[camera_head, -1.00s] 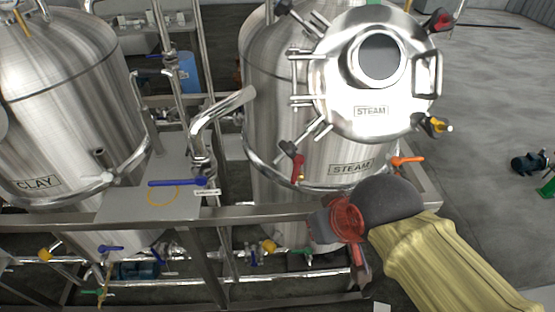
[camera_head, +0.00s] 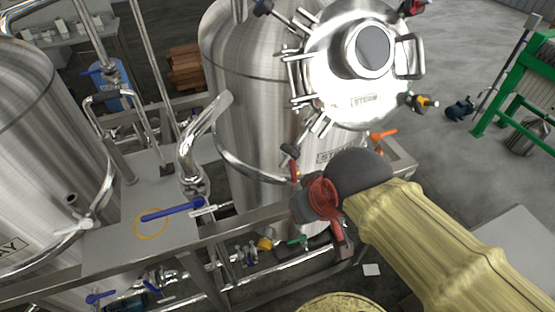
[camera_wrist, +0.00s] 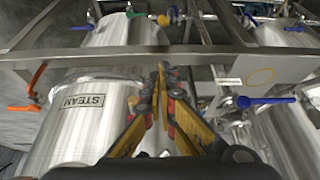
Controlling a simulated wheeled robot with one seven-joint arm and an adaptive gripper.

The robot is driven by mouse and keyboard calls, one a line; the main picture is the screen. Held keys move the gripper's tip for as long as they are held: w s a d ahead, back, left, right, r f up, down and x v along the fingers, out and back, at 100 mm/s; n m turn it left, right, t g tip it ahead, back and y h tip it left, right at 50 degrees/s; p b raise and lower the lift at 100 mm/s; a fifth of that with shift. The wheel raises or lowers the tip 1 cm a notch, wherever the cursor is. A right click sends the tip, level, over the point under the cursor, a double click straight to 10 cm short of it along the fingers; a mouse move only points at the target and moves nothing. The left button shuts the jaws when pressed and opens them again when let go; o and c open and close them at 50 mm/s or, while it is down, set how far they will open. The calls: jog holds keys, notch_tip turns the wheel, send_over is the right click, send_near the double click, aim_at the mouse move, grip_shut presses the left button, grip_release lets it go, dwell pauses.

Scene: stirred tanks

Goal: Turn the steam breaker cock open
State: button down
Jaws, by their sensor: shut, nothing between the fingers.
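The steel tank (camera_head: 255,120) is labelled STEAM, and the wrist view shows the tank's label (camera_wrist: 84,101) too. A blue lever (camera_head: 172,209) lies over the plate left of this tank, with a small white tag (camera_head: 211,208) whose text I cannot read. The lever also shows in the wrist view (camera_wrist: 266,101), right of my fingers. An orange lever (camera_head: 384,134) sits at the tank's right side. I cannot tell which lever is the steam breaker cock. My gripper (camera_head: 343,246) is shut and empty in front of the tank; its fingertips meet in the wrist view (camera_wrist: 161,68), touching no lever.
A steel frame rail (camera_head: 240,222) runs in front of the tanks. A yellow ring (camera_head: 151,224) marks the plate by the blue lever. Bent pipes (camera_head: 190,155) rise behind it. Another tank (camera_head: 40,150) stands at left. Small valves and pipes (camera_head: 265,244) lie below the rail.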

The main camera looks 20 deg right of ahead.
aim_at(293, 170)
jog(key=w+a+r+n+g+h+p, duration=0.2)
jog(key=w+a+r+n+g+p, duration=0.55)
jog(key=p, duration=1.25)
jog(key=w+n+h+p, duration=0.5)
jog(key=w+n+p, duration=0.15)
jog(key=w, duration=0.35)
jog(key=d+r+p+x, duration=0.1)
jog(key=p+x, duration=0.1)
jog(key=x, duration=1)
jog(key=shift+s+d+f, duration=0.15)
jog(key=shift+d+f, duration=0.15)
jog(key=shift+d, duration=0.05)
